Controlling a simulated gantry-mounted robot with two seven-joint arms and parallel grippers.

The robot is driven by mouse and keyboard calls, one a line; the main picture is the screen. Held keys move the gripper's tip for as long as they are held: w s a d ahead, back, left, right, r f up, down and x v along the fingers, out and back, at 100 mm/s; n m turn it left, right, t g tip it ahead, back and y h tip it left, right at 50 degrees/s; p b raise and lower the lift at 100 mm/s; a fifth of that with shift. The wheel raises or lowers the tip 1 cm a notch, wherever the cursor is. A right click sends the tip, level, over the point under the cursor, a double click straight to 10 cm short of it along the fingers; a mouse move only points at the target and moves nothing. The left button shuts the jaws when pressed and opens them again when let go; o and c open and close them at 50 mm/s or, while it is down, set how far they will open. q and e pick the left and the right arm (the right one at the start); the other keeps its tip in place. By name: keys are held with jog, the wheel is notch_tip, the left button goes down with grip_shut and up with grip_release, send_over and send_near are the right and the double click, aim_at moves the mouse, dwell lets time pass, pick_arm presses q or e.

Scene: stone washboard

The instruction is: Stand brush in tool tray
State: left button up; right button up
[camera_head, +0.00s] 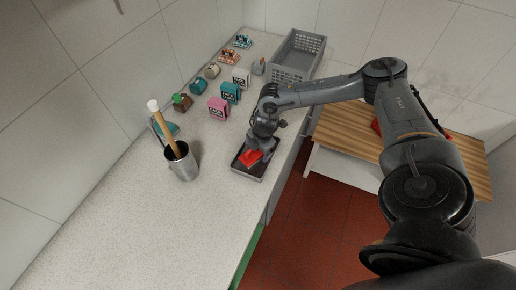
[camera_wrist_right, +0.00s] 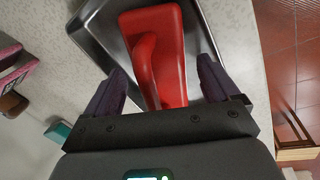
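The red brush (camera_head: 250,157) is in the small dark tool tray (camera_head: 242,173) with a metal rim, near the counter's front edge. In the right wrist view the brush (camera_wrist_right: 160,25) shows a flat red block with a curved handle over it, inside the tray's rim (camera_wrist_right: 92,42). My right gripper (camera_head: 260,146) is right above the brush. Its two dark fingers are spread on either side of the brush, with gaps visible between them and it. The fingers hide part of the brush, and I cannot tell how its underside rests. My left gripper is not in view.
A metal cup (camera_head: 184,164) with a wooden-handled tool stands left of the tray. Several small boxes, such as a pink one (camera_head: 218,108) and a teal one (camera_head: 231,92), stand behind. A grey basket (camera_head: 297,55) is at the back. The near-left counter is clear.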

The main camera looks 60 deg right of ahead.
aim_at(261, 154)
jog(key=shift+r, duration=0.1)
notch_tip(261, 154, up, 11)
jog(key=s+p, duration=0.1)
jog(key=s, duration=0.1)
jog(key=w+a+f+n+t+y, duration=0.2)
jog(key=w+a, duration=0.1)
jog(key=a, duration=0.8)
jog(key=w+a+f+n+t+y, duration=0.1)
jog(key=w+a+f, duration=0.1)
jog(key=a, duration=0.8)
jog(key=s+a+r+m+t+y, duration=0.1)
jog(key=a+r+m+t+y, duration=0.15)
jog(key=a, duration=1.25)
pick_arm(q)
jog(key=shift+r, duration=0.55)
pick_arm(e)
jog(key=s+d+f+m+g+h, duration=0.2)
jog(key=s+d+m, duration=0.2)
jog(key=s+m, duration=0.2)
jog(key=s+d+f+m+g+h, duration=0.2)
jog(key=s+d+m, duration=0.3)
jog(key=s, duration=0.4)
jog(key=shift+d+f+m+h, duration=0.2)
jog(key=shift+f+m+h, duration=0.25)
jog(key=shift+m, duration=0.4)
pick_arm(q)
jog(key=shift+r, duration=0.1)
